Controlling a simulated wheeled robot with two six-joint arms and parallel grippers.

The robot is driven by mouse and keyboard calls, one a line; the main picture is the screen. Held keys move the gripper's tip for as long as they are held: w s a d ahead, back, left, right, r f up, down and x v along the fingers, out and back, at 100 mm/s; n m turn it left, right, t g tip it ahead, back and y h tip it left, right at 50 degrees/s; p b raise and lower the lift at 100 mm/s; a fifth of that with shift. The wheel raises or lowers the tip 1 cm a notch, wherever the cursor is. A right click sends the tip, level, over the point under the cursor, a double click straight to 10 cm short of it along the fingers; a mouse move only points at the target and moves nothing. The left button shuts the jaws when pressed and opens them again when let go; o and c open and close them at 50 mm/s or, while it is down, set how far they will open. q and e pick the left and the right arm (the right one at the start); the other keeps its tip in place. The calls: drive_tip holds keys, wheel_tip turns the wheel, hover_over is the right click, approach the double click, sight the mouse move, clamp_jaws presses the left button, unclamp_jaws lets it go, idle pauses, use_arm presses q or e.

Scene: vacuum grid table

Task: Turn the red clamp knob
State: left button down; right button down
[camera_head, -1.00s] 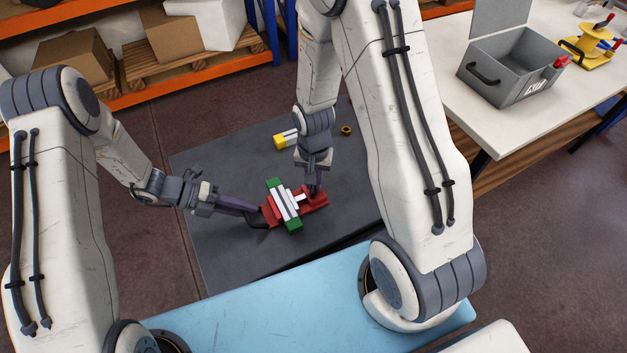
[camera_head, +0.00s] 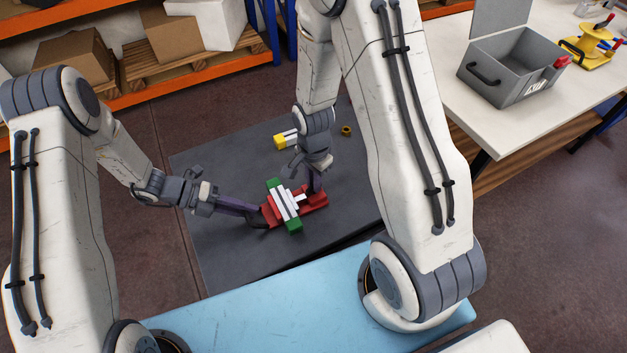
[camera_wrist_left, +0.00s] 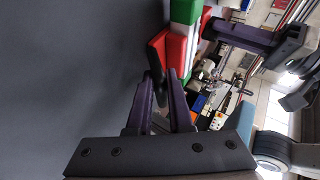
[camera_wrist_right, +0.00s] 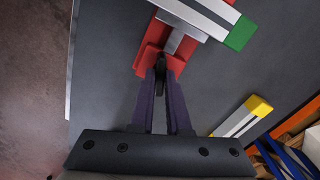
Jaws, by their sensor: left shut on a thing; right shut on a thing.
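The red clamp (camera_head: 317,207) lies on the dark grey table top, around white bars (camera_head: 285,202) with green ends (camera_head: 294,226). It also shows in the left wrist view (camera_wrist_left: 178,50) and the right wrist view (camera_wrist_right: 147,60). My left gripper (camera_head: 262,212) comes in from the left and is shut at the clamp's left end, on a dark part. My right gripper (camera_head: 316,190) points down and is shut on a small dark knob (camera_wrist_right: 160,66) at the clamp's right end. The fingers hide much of what they hold.
A white bar with a yellow end (camera_head: 282,142) and a small brass ring (camera_head: 346,131) lie farther back on the dark table (camera_head: 215,250). A grey open box (camera_head: 500,75) stands on a white bench at the right. The table's front left is clear.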

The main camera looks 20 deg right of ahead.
idle(0.3)
drive_tip(key=c, duration=0.9)
unclamp_jaws()
wheel_tip(320, 180, up, 12)
